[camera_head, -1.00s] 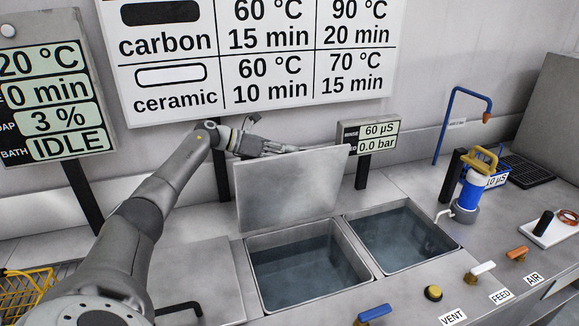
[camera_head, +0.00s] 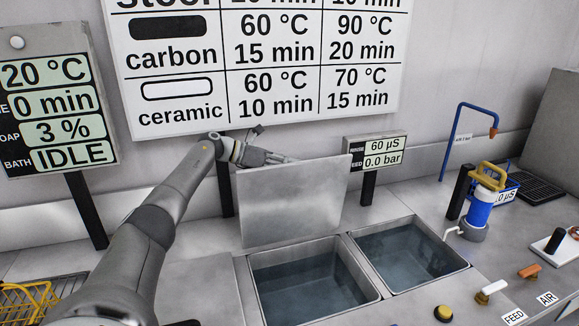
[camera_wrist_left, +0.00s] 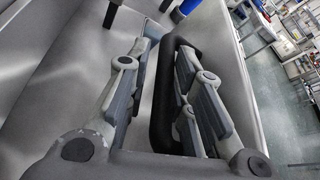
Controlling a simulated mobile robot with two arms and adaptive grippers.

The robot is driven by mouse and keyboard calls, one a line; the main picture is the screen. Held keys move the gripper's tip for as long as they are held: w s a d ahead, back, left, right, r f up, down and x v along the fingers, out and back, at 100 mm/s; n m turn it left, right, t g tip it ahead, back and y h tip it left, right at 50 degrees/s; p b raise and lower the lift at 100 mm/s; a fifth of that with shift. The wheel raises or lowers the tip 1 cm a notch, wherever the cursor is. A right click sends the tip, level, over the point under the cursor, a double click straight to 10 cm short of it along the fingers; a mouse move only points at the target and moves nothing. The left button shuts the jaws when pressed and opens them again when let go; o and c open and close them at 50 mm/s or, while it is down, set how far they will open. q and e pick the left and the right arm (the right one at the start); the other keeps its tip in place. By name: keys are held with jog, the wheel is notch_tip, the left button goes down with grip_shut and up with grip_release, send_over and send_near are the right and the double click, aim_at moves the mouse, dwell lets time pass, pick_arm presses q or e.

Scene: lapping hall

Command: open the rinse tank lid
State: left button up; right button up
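The raised grey tank lid (camera_head: 290,203) stands nearly upright at the back edge of the left open basin (camera_head: 315,280) in the head view. Water shows in that basin. My left gripper (camera_head: 285,159) is at the lid's top edge, partly hidden behind it. The handle is hidden by the lid in the head view. My right gripper is not in view.
A second water-filled basin (camera_head: 410,255) lies to the right. A blue and white canister (camera_head: 480,210) with a yellow handle, a blue pipe (camera_head: 455,140) and valve levers are farther right. A yellow basket (camera_head: 25,302) is at lower left.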

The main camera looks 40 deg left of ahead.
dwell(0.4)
pick_arm(q)
jog(key=v, duration=1.2)
